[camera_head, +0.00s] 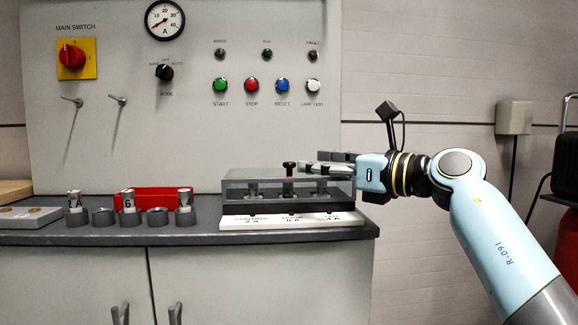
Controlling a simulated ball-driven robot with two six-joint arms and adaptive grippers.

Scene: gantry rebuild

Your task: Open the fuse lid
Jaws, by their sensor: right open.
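The fuse lid (238,182) is a smoky see-through cover at the right end of the grey counter. It sits down over the fuse block (293,221), and dark fuse holders show dimly through it. A black knob (289,167) stands up from the lid. My right gripper (308,168) comes in from the right, with its fingers pointing left over the lid's right half. It is open, and its fingertips are close to the right of the knob. I cannot tell whether they touch it. The fingers partly hide the lid's back right top. My left gripper is not in view.
Several grey cups (158,217) stand left of the lid, some with numbered fuses (128,201). A red tray (153,194) lies behind them. The upright panel with its push buttons (252,86) rises behind the counter. A wall box (514,118) is at right.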

